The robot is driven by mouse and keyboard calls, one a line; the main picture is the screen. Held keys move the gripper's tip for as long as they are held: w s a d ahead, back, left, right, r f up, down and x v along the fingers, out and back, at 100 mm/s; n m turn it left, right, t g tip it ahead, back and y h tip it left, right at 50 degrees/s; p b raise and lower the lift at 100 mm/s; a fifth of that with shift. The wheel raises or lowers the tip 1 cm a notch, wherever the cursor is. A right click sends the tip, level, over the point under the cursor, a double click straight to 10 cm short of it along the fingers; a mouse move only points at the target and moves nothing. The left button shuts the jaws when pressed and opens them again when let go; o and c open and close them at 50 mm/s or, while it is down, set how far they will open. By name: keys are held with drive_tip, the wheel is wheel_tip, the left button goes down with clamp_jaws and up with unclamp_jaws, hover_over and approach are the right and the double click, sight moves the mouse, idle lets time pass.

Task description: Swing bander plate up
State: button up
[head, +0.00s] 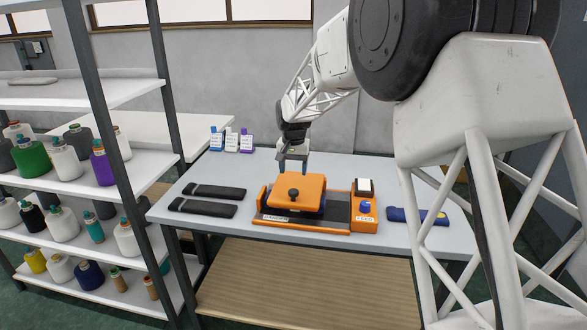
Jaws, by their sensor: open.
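The bander (330,224) is an orange and dark grey machine on the grey table. Its orange plate (305,186) sits over the left part of the base, with a dark knob (293,194) on its front. Something blue shows at the plate's lower right edge, too small to tell. My gripper (292,166) points down just behind and above the plate's upper left part. It looks empty, with its jaws apart. Whether the fingertips touch the plate cannot be told from this view.
Two black folded items (204,209) lie left of the bander. A dark blue item (417,216) lies to its right. Small blue, white and purple card stands (231,141) stand at the back left. A shelf of yarn cones (66,160) stands at left.

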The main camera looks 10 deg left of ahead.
sight(293, 191)
drive_tip(key=shift+f, duration=0.15)
drive_tip(key=shift+f, duration=4.9)
drive_tip(key=c, duration=0.8)
drive_tip(key=shift+o, duration=0.2)
drive_tip(key=shift+r, duration=0.1)
drive_tip(key=shift+w+r+g, duration=0.25)
drive_tip(key=shift+r+g, duration=0.15)
drive_tip(key=shift+r, duration=0.35)
drive_tip(key=shift+w+r+g, duration=0.2)
drive_tip(key=shift+r+g, duration=0.2)
drive_tip(key=shift+r, duration=0.35)
drive_tip(key=shift+w+r, duration=0.1)
drive_tip(key=shift+r, duration=0.05)
